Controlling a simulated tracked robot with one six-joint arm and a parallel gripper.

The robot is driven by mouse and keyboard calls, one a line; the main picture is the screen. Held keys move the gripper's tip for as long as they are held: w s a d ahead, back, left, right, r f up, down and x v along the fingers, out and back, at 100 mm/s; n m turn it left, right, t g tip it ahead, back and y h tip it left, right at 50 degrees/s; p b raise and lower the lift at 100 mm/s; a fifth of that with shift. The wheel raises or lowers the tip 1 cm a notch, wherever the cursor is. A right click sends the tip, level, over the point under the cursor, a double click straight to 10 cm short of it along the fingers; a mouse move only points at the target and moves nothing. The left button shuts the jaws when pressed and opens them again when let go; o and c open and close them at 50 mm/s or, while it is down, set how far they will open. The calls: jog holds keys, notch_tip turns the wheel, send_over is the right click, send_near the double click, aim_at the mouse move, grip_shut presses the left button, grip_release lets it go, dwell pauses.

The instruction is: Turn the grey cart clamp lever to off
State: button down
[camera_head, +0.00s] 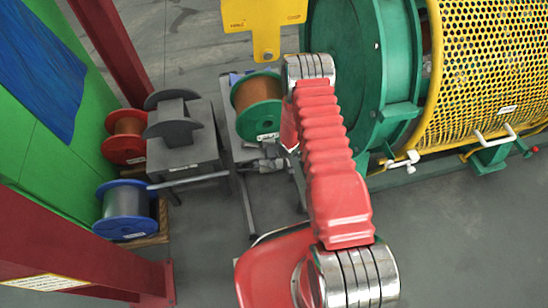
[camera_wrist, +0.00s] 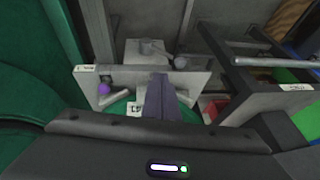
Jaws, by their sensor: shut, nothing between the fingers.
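In the wrist view my gripper (camera_wrist: 160,98) shows as dark, closed fingers reaching in front of a grey cart plate (camera_wrist: 195,82). Nothing is seen between them. A short grey lever-like bar (camera_wrist: 115,102) sits low on the left of this plate, below a purple knob (camera_wrist: 103,89); I cannot tell for certain that it is the clamp lever. A small white label (camera_wrist: 86,68) is on the plate's top left corner, too small to read. In the head view my gripper (camera_head: 272,163) is by the green-flanged copper reel (camera_head: 262,118), and the lever cannot be made out there.
A second grey cart (camera_head: 185,150) with an empty dark cradle stands to the left. Red (camera_head: 125,135) and blue (camera_head: 127,208) reels stand beyond it. The green machine drum (camera_head: 345,60) and yellow mesh guard (camera_head: 480,70) are to the right. Floor at lower right is clear.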

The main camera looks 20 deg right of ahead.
dwell(0.3)
jog(key=w+d+r+h, duration=0.1)
jog(key=w+r, duration=0.1)
jog(key=r, duration=1.3)
jog(key=w+d+r+h, duration=0.1)
jog(key=w+d+r, duration=0.1)
jog(key=r, duration=1.3)
jog(key=s+a+r+h, duration=0.1)
jog(key=s+r, duration=0.3)
jog(key=r, duration=0.6)
jog(key=s+a+r, duration=0.1)
jog(key=s+r, duration=0.4)
jog(key=r, duration=0.4)
jog(key=s+a+r, duration=0.2)
jog(key=s+r, duration=0.2)
jog(key=s, duration=0.4)
jog(key=s+a+r+n+y, duration=0.1)
jog(key=s+r, duration=0.3)
jog(key=s, duration=0.4)
jog(key=s+a+r, duration=0.4)
jog(key=s+r, duration=0.1)
jog(key=s, duration=0.4)
jog(key=shift+n+t+y, duration=0.3)
jog(key=shift+t, duration=0.1)
jog(key=shift+d, duration=0.1)
